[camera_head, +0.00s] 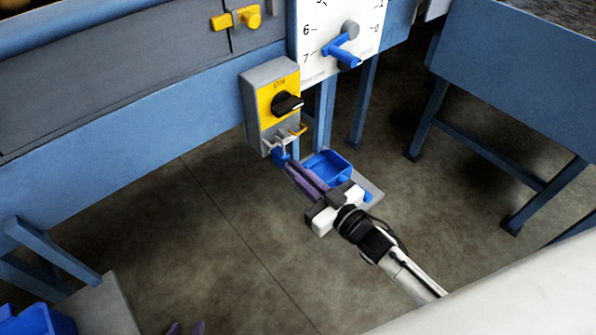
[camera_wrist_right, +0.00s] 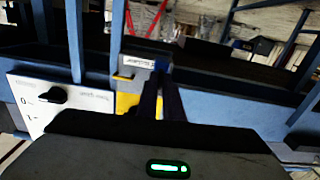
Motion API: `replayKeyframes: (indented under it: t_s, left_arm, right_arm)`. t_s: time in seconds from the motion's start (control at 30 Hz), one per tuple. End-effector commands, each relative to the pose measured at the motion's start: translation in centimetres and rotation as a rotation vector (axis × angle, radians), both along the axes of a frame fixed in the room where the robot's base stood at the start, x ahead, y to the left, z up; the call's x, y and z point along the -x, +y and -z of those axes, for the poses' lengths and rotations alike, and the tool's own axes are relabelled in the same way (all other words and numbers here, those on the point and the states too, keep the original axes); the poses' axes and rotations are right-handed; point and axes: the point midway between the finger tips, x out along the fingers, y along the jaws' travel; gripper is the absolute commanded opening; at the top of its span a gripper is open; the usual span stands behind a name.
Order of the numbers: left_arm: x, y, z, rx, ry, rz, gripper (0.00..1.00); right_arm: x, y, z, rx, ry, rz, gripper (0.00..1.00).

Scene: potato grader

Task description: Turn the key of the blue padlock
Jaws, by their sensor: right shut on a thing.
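The blue padlock (camera_head: 278,154) hangs from a hasp at the lower edge of the grey switch box (camera_head: 256,97). My right gripper (camera_head: 289,167) points up at it, with its purple fingertips at the padlock's lower front. Its fingers are close together, shut at the place of the key. The key itself is hidden by the fingertips. In the right wrist view, a bit of the blue padlock (camera_wrist_right: 161,63) shows just beyond the fingertips (camera_wrist_right: 160,76). My left gripper (camera_head: 185,328) shows only as two purple fingertips at the bottom edge, apart and empty.
A black rotary knob (camera_head: 287,104) sits on the box's yellow plate, with a yellow-orange piece (camera_head: 298,130) beside the hasp. A white dial with a blue handle (camera_head: 342,50) is above right. A blue bin (camera_head: 327,168) stands behind my right gripper.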

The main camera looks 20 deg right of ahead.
Motion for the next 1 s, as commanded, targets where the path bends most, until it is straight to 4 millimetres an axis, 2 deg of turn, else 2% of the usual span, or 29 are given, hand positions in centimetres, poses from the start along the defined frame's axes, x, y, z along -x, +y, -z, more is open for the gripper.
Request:
replayKeyframes:
  t_s: [0.27, 1.0]
  left_arm:
    - [0.24, 0.08, -0.08, -0.005, 0.009, 0.002, 0.31]
    - [0.11, 0.05, -0.22, -0.005, 0.007, 0.0, 0.31]
  right_arm:
    - [0.04, 0.11, -0.11, 0.162, -0.06, -0.001, 0.0]
    - [0.09, 0.28, 0.13, 0.82, -0.299, 0.0, 0.0]
